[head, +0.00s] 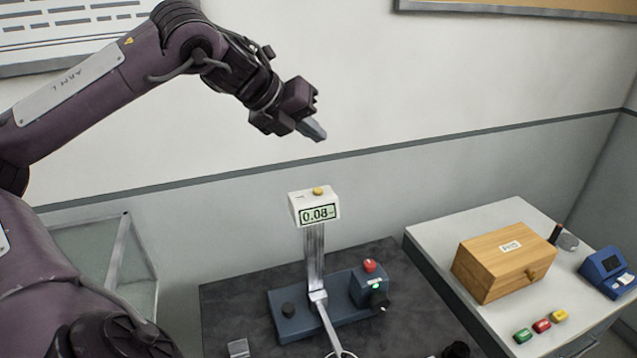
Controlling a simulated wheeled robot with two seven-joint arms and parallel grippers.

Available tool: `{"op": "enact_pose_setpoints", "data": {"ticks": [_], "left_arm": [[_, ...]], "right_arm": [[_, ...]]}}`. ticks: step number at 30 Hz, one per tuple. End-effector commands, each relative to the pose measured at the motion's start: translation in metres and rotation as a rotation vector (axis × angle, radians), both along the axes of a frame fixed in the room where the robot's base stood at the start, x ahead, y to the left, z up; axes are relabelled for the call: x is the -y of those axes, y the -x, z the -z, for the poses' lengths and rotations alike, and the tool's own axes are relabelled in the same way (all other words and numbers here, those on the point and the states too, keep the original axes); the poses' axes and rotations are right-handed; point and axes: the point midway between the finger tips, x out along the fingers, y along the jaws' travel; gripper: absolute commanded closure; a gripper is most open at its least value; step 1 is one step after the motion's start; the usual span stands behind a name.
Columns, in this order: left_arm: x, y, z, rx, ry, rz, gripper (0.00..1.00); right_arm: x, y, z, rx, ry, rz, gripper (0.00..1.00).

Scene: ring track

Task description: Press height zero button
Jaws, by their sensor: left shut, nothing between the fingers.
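A height gauge stands on a dark table. Its white display head (314,209) sits on a metal column and reads about 0.08. A yellow button (318,190) is on top of the head. My left gripper (318,132) is shut and empty, well above the display head and apart from it, with its fingertips pointing down to the right. The gauge's blue base (335,317) carries a red button (369,265) and a green light or button (376,285) on a block at its right. My right gripper is not in view.
The dark table (240,300) holds the gauge. A side table (430,245) at right bears a wooden box (500,262), a blue device (606,272) and green, red and yellow pieces (541,326). A glass-sided case (135,262) stands at left. The wall is behind.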

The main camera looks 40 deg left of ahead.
Motion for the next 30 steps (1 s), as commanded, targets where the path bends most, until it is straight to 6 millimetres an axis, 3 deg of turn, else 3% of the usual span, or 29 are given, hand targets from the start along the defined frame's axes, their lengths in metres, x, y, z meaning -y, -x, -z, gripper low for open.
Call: {"op": "enact_pose_setpoints", "data": {"ticks": [11,21,30], "left_arm": [[0.000,0.000,0.009,-0.001,0.001,0.000,1.00],[0.000,0.000,0.051,0.000,0.001,0.001,1.00],[0.000,0.000,0.086,0.000,0.000,0.000,1.00]], "right_arm": [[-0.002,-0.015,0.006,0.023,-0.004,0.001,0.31],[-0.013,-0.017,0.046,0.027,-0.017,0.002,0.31],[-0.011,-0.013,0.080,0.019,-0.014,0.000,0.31]]}}
